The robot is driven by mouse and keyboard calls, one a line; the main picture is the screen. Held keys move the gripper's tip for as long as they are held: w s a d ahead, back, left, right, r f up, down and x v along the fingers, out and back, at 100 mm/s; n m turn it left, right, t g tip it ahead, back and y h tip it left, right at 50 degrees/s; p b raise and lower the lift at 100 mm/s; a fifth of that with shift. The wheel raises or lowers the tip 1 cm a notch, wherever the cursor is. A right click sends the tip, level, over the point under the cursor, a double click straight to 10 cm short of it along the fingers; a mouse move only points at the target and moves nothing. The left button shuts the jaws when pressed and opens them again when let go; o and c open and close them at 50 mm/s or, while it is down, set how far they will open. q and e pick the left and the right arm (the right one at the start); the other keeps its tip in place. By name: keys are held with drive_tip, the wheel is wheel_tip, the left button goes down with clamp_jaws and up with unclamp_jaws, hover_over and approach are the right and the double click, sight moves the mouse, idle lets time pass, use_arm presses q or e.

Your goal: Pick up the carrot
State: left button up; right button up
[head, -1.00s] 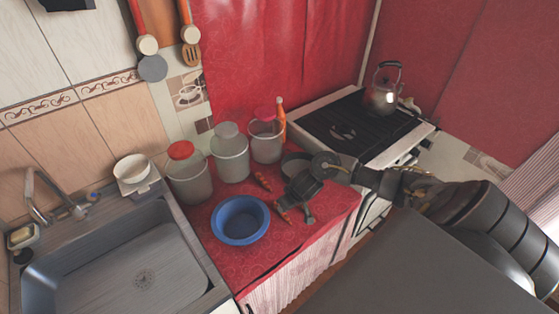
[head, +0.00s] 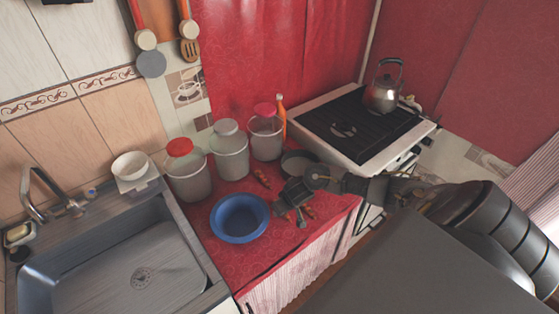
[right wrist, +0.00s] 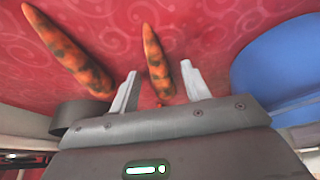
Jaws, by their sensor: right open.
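Small orange carrots with dark patches lie on the red counter cloth. In the right wrist view one carrot (right wrist: 158,66) lies between the two fingers of my right gripper (right wrist: 159,70), with a gap on each side. A second carrot (right wrist: 68,52) lies outside the fingers, to the left. In the head view my right gripper (head: 292,212) is low over the counter, right of the blue bowl, and partly hides what is under it. One carrot (head: 310,212) shows just right of it and another (head: 262,179) lies farther back. The right gripper is open and empty. My left gripper is out of view.
The blue bowl (head: 240,237) stands close to my right gripper; it also shows in the right wrist view (right wrist: 285,60). Several lidded containers (head: 229,155) and a dark pan (head: 300,161) stand behind. The sink (head: 130,270) is left, the stove (head: 355,125) right.

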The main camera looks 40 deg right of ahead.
clamp_jaws()
drive_tip(key=shift+r, duration=0.5)
drive_tip(key=s+d+r+p, duration=0.2)
drive_tip(key=s+d+r, duration=0.1)
drive_tip(key=s+r, duration=0.9)
drive_tip(key=shift+s+d, duration=0.2)
drive_tip(key=shift+s, duration=0.6)
